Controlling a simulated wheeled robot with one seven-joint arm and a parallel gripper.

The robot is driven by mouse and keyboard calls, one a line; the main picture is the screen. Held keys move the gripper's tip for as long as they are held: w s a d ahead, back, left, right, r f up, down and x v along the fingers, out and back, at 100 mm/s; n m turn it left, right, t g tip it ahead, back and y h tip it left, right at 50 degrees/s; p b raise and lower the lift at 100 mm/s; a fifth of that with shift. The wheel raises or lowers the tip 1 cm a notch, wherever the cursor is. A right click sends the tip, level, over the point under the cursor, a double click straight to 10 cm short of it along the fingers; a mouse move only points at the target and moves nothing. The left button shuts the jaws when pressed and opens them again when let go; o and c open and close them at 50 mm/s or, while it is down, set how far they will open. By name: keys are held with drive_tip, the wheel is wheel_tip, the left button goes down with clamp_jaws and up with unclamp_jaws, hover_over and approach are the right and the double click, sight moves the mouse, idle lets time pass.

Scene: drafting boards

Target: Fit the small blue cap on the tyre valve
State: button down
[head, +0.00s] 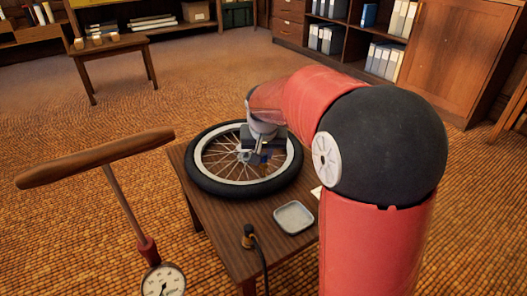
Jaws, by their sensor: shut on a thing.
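A spoked wheel with a black tyre (243,190) lies flat on a small wooden table (212,225). My gripper (259,155) reaches over the wheel's spokes from the right, near the hub side. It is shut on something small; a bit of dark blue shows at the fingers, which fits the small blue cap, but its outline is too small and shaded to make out. The tyre valve cannot be picked out; the gripper may hide it. I cannot tell whether the cap touches the valve.
A shallow pale tray (294,217) sits on the table in front of the wheel and looks empty. A hose end (248,237) lies at the table's near edge. A pump with a wooden handle (95,159) and gauge (164,282) stands at front left.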

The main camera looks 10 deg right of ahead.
drive_tip(key=shift+f+b, duration=0.4)
drive_tip(key=shift+f, duration=0.2)
drive_tip(key=c, duration=1.2)
unclamp_jaws()
drive_tip(key=shift+c, duration=0.2)
drive_tip(key=d+p+v, duration=0.1)
drive_tip(key=v, duration=0.7)
drive_tip(key=s+r+n+p, duration=0.1)
drive_tip(key=s+r+p, duration=0.1)
drive_tip(key=s, duration=1)
drive_tip(key=s+r+n+t+y+p, duration=0.1)
drive_tip(key=s+p, duration=0.3)
drive_tip(key=s, duration=0.9)
drive_tip(key=shift+s+r+n, duration=0.25)
drive_tip(key=shift+r+n, duration=0.05)
drive_tip(key=shift+r, duration=0.55)
drive_tip(key=shift+a, duration=0.1)
